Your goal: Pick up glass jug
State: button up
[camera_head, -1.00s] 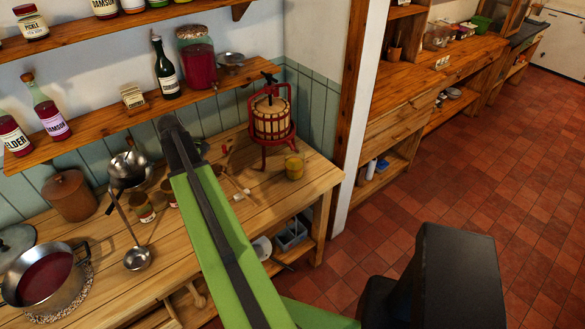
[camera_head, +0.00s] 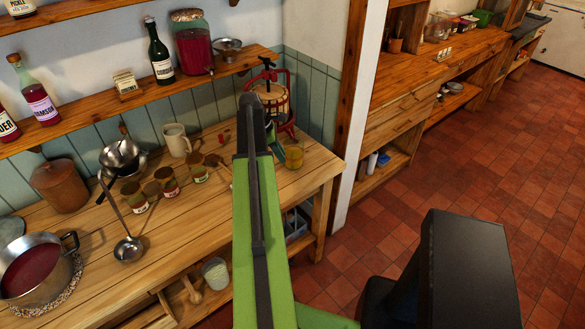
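I cannot make out a clear glass jug for certain. A pale, cream-coloured jug with a handle (camera_head: 177,139) stands upright on the wooden worktop against the green panelling; it looks opaque. A pale tumbler-like vessel (camera_head: 215,273) stands on the lower shelf, partly under the worktop edge. A small amber glass (camera_head: 293,156) stands right of my arm. My green and black arm reaches up the middle, its dark end in front of the fruit press. My gripper's fingers do not show; the arm hides what is behind it.
The fruit press (camera_head: 271,96) stands at the worktop's back right. Several small labelled jars (camera_head: 167,183), a ladle (camera_head: 127,245) and a pan of red liquid (camera_head: 35,272) crowd the left. A wall shelf (camera_head: 110,104) holds bottles and a red-filled jar (camera_head: 192,48). The tiled floor (camera_head: 450,180) is clear.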

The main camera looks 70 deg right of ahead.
aim_at(291, 169)
jog(key=b+x, duration=0.7)
jog(key=x, duration=0.2)
jog(key=shift+s+d+f, duration=0.15)
jog(key=shift+s+f, duration=0.1)
jog(key=shift+f, duration=0.05)
jog(key=shift+r, duration=0.2)
grip_shut()
dwell(0.8)
